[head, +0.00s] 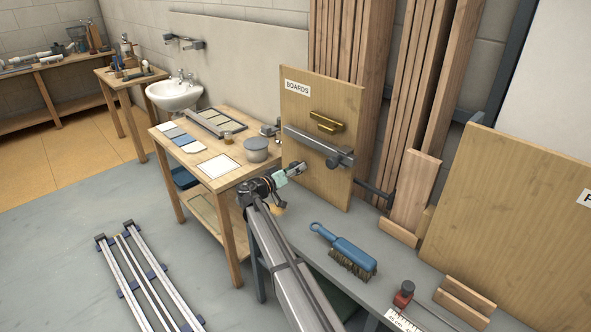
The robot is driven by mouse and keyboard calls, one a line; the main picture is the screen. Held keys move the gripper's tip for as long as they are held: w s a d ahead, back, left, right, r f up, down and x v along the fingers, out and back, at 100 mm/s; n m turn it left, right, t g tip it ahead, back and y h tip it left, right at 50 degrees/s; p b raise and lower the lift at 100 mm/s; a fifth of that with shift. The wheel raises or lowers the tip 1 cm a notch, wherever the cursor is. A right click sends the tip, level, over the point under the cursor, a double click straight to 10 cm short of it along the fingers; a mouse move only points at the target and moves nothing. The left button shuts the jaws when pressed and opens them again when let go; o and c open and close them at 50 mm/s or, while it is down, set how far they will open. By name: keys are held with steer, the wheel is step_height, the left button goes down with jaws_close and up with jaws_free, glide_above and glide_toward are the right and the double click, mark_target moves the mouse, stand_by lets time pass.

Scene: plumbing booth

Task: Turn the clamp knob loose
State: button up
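A grey clamp bar (312,143) runs across the upright wooden board labelled BOARDS (345,98). A dark round knob (333,162) sits at the bar's right part, below it. My gripper (297,170) is at the end of the arm, in front of the board's lower left part, left of and slightly below the knob. It appears apart from the knob, though depth is hard to judge. The fingers are small and seen at an angle, so I cannot tell whether they are open or shut.
A brass handle (326,121) is on the board above the bar. A blue brush (343,250) and a red-topped tool (403,295) lie on the grey bench (300,226). A wooden table (192,160) with a grey pot (256,149) stands at the left.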

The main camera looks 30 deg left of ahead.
steer(key=c, duration=0.4)
steer(key=shift+c, duration=0.2)
